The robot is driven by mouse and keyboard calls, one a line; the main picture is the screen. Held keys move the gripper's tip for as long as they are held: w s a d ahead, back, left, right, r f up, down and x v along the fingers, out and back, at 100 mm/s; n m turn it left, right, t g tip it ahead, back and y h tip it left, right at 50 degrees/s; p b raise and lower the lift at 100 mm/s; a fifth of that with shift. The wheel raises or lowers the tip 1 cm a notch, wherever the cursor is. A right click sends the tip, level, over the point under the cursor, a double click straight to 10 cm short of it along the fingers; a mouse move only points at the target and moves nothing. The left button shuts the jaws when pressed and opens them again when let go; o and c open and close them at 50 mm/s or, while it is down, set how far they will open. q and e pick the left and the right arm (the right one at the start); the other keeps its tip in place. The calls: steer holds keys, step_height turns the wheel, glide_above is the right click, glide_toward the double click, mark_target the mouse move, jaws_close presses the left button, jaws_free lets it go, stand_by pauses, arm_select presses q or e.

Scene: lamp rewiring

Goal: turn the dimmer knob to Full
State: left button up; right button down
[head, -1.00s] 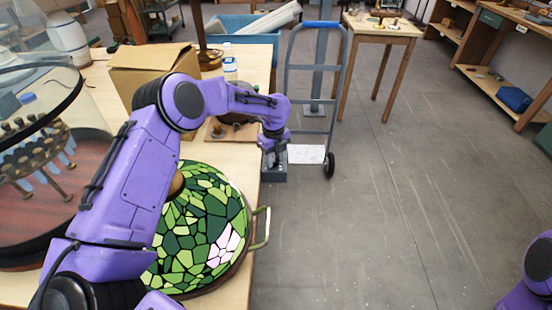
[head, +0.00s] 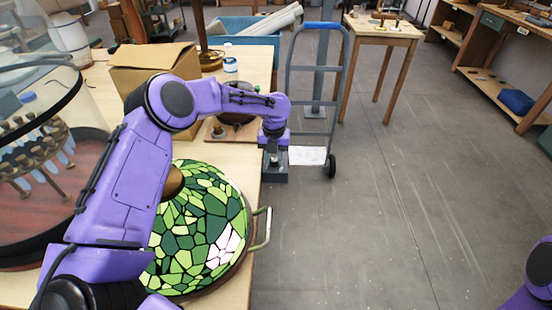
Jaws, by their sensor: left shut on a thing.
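A small dark grey box (head: 275,177), which looks like the dimmer's housing, sits at the right edge of the workbench. My left gripper (head: 273,160) points down onto its top and is shut on the dimmer knob. The fingers and wrist hide the knob, so its pointer and any Full mark cannot be seen. A green stained-glass lampshade (head: 200,235) with a pink-white patch lies on the bench in front of it. My right arm shows only at the lower right corner; its gripper is out of view.
A cardboard box (head: 150,70), a white bottle (head: 230,68) and a glass dome (head: 35,150) stand on the bench. A hand truck (head: 318,95) stands on the floor just beyond the bench's right edge. The floor further right is clear.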

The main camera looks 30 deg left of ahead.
mark_target(275, 159)
arm_select(q)
steer(key=shift+w+r, duration=0.2)
steer(key=shift+r, duration=0.05)
stand_by(0.3)
steer(key=o, duration=0.8)
steer(key=shift+o, duration=1.3)
steer(key=shift+f, duration=0.25)
steer(key=shift+r, duration=0.45)
step_height(275, 159, up, 10)
steer(key=b, duration=0.1)
steer(key=shift+f+b, duration=0.15)
steer(key=shift+b, duration=0.25)
